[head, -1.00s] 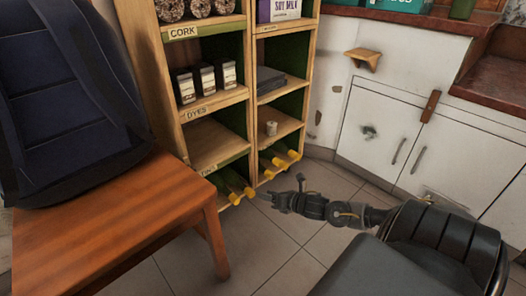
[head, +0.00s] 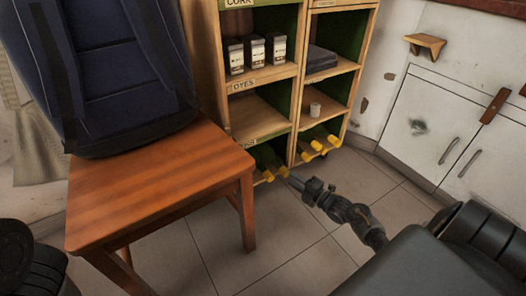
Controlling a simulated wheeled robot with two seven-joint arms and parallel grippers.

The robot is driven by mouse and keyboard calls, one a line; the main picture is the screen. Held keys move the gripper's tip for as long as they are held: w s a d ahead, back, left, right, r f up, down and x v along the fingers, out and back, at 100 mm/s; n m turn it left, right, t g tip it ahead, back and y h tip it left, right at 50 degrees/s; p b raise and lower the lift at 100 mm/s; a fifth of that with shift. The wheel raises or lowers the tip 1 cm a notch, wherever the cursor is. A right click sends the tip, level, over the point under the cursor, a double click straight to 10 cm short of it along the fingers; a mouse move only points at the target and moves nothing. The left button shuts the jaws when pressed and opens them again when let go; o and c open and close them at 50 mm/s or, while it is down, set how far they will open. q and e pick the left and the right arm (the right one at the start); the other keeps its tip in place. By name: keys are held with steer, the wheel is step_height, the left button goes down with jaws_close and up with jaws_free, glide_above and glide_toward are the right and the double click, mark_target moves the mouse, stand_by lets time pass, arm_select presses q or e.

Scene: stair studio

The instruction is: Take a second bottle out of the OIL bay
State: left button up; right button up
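The wooden shelf (head: 212,70) has bottles lying in its two lowest bays, yellow caps facing out. The lower left bay holds a green bottle (head: 268,175) and another bottle (head: 282,171); its label is too small to read, so I cannot tell if it is OIL. In the lower right bay are yellow-capped bottles (head: 308,156). My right gripper (head: 292,182) reaches in from the lower right, its tip close to the caps of the lower left bay. Whether it touches a cap or is open cannot be made out. My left gripper is out of view.
A wooden chair (head: 165,185) with a dark blue backpack (head: 120,65) stands left, close to the shelf. White cabinets (head: 440,125) are at right. Tiled floor (head: 270,235) between is clear.

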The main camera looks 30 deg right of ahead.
mark_target(282, 169)
steer(key=shift+b+x, duration=0.3)
steer(key=shift+x, duration=0.9)
steer(key=shift+w+f+b, duration=0.1)
steer(key=shift+w+b, duration=0.15)
steer(key=shift+b, duration=0.1)
steer(key=b+x, duration=0.3)
steer(key=x, duration=0.1)
steer(key=shift+w+d, duration=0.2)
steer(key=shift+d, duration=0.1)
steer(key=shift+w, duration=0.15)
jaws_close()
steer(key=shift+r, duration=0.25)
